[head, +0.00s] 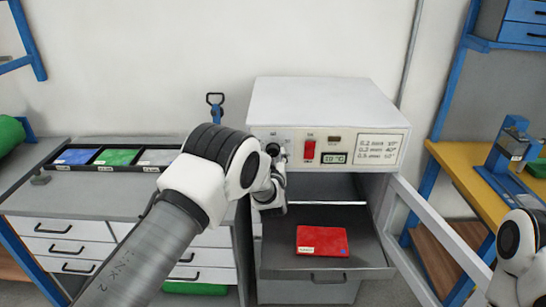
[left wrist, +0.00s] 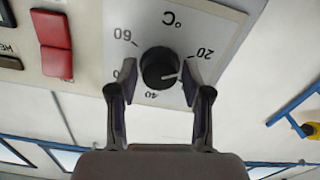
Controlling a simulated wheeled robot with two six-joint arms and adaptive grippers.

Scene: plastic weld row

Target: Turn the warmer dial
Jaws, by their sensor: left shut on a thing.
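The warmer (head: 325,100) is a white cabinet with a front control panel. Its black round dial (left wrist: 158,66) sits on a white scale plate marked in °C, upside down in the left wrist view, and its white pointer line lies between 20 and 40. The dial also shows in the head view (head: 272,149), partly covered by my arm. My left gripper (left wrist: 153,82) is shut on the dial, one finger on each side. In the head view the left gripper (head: 278,163) is at the panel's left end. My right gripper is out of view.
A red rocker switch (head: 309,150) and a small display (head: 334,158) are right of the dial. Below, a pulled-out drawer (head: 280,265) holds a red packet (head: 322,240). The open door (head: 425,240) stands at right. A sheet tray (head: 75,170) lies on the left bench.

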